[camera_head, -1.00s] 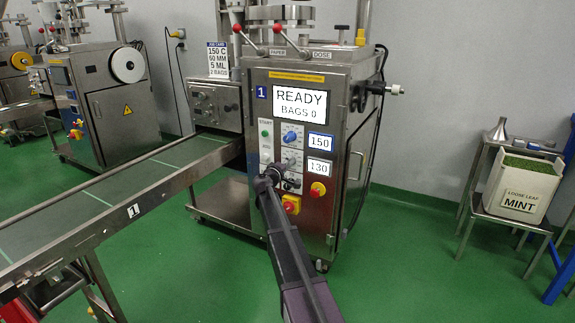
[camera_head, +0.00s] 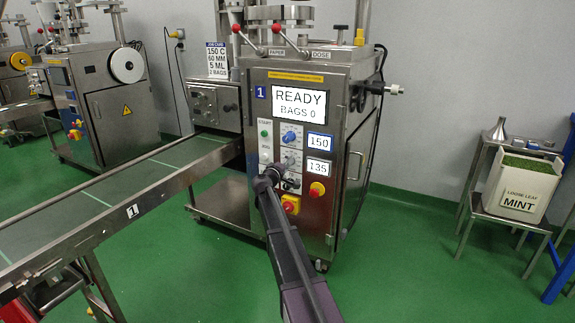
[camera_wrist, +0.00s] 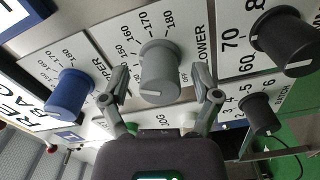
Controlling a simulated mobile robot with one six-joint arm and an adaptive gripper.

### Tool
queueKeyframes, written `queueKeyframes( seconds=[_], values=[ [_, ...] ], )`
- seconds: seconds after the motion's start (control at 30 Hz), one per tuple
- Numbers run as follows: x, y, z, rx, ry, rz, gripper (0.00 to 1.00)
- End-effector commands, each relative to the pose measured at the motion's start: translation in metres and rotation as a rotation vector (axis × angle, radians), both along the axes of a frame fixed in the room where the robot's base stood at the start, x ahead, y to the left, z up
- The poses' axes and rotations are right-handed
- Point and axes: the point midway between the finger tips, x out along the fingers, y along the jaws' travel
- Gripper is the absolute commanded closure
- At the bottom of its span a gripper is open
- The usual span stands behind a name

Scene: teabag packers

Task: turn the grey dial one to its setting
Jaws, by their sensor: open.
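The grey dial (camera_wrist: 160,75) stands in the middle of the wrist view, on a white scale plate marked LOWER. My gripper (camera_wrist: 167,92) is open, with one finger on each side of the dial and gaps showing between them and it. In the head view my gripper (camera_head: 275,172) is at the front panel of machine 1 and partly hides the dials there. The lower readout (camera_head: 318,168) shows 135. The upper readout (camera_head: 320,142) shows 150. The job card (camera_head: 217,60) reads 150 C, 60 MM, 5 ML, 2 bags.
The blue dial (camera_wrist: 70,92) is left of the grey one, and black dials (camera_wrist: 284,42) are on the right. A red-and-yellow switch (camera_head: 291,204) sits below my gripper. The conveyor (camera_head: 120,195) runs off to the left.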

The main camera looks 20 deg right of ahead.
Motion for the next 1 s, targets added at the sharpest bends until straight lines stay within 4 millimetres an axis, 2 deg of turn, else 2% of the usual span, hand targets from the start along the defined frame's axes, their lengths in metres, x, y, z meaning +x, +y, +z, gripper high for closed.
queueKeyframes(
  seconds=[0.27,0.7,1.0],
  values=[
    [-0.013,0.016,0.000,0.000,0.000,0.001,0.20],
    [-0.056,0.069,0.000,0.000,0.000,0.001,0.20],
    [-0.073,0.091,0.000,0.000,0.000,-0.001,0.20]
  ],
)
